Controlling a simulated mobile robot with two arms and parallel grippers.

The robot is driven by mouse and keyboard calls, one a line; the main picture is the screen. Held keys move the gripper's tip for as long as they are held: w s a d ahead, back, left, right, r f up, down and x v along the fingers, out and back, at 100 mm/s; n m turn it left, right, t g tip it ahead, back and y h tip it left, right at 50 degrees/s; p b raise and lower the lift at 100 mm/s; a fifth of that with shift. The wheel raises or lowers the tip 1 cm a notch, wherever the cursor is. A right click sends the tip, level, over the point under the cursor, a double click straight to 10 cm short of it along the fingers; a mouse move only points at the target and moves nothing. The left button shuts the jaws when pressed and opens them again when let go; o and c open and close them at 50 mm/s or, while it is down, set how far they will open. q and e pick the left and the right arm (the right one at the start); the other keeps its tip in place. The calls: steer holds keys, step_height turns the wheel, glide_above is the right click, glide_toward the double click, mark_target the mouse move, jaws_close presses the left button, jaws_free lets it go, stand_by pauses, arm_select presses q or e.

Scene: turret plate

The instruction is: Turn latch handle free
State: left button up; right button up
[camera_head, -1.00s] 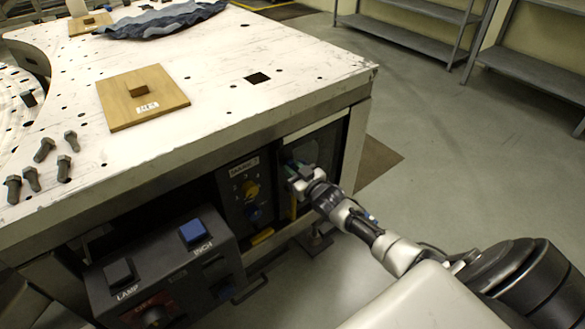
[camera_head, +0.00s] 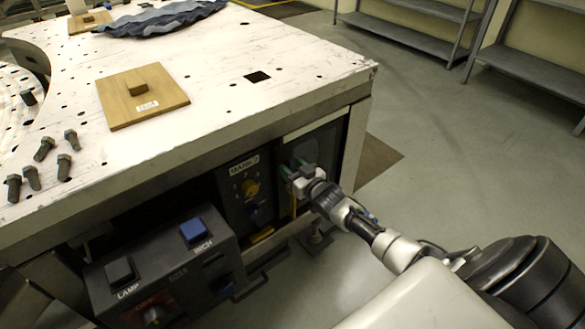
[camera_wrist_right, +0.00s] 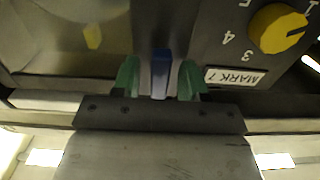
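A blue handle (camera_wrist_right: 161,70) shows in the right wrist view, beside the dark dial panel and in front of a glossy panel; I take it to be the latch handle. My right gripper (camera_wrist_right: 160,78) has its two green fingers apart, one on each side of the blue handle, with a visible gap on both sides. In the head view my right gripper (camera_head: 293,169) is at the glossy panel under the table's right end, right of the dial panel, and it hides the handle there. My left gripper is not in view.
The dial panel (camera_head: 234,196) carries a yellow knob (camera_head: 251,188) and a MARK 7 label. A control box (camera_head: 165,262) with LAMP and INCH buttons stands to its left. The white table top (camera_head: 210,55) overhangs.

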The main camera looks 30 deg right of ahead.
steer(key=s+p, duration=0.1)
steer(key=s, duration=0.9)
steer(key=shift+s+d, duration=0.4)
steer(key=shift+d, duration=0.05)
